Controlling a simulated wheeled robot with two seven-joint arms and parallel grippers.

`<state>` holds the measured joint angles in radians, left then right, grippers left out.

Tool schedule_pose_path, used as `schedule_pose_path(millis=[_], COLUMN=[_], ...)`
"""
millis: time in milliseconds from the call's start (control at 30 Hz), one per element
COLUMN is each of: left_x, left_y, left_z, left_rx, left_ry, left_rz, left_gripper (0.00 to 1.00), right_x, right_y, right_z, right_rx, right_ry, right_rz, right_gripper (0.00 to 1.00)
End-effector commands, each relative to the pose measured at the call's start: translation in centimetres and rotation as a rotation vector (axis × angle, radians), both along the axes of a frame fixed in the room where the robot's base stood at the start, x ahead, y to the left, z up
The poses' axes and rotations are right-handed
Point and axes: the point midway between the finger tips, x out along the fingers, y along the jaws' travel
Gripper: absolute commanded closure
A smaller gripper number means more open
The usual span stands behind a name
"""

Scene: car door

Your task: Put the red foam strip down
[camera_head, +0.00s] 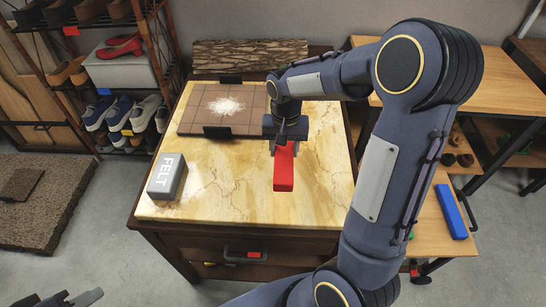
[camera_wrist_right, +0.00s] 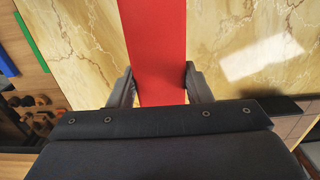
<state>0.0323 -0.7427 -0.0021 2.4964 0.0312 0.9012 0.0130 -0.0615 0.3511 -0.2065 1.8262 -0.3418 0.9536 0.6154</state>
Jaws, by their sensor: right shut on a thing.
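The red foam strip (camera_head: 284,170) is over the middle of the marble-topped cabinet (camera_head: 235,200) in the head view. My right gripper (camera_head: 280,147) is shut on its far end, and the rest of the strip points toward the front edge. In the right wrist view, the strip (camera_wrist_right: 156,50) runs between the two fingers (camera_wrist_right: 158,86) and out of the top of the picture. I cannot tell whether the strip touches the marble. My left gripper (camera_head: 75,298) shows only partly at the bottom left corner, away from the cabinet.
A grey FELT block (camera_head: 167,177) stands at the marble's left front. A brown tiled board (camera_head: 222,108) with a white powdery patch lies at the back left. A blue bar (camera_head: 451,211) lies on the wooden shelf at right. Bare marble lies left and right of the strip.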

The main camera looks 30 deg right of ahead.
Motion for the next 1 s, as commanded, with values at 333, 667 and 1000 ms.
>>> schedule_pose_path(millis=[333, 667, 1000], left_x=[0.0, 0.0, 0.0], left_y=[0.0, 0.0, 0.0], left_z=[-0.3, -0.6, -1.0], left_rx=[0.0, 0.0, 0.0], left_ry=[0.0, 0.0, 0.0], left_rz=[0.0, 0.0, 0.0], left_gripper=[0.64, 0.64, 0.64], right_x=[2.7, 3.0, 3.0], right_y=[1.3, 1.4, 1.4], right_z=[-3.6, -7.1, -7.5], right_rx=[0.001, 0.0, 0.0], right_ry=[-0.001, 0.0, -0.001], right_rz=[0.0, -0.001, -0.001], right_gripper=[0.77, 0.77, 0.77])
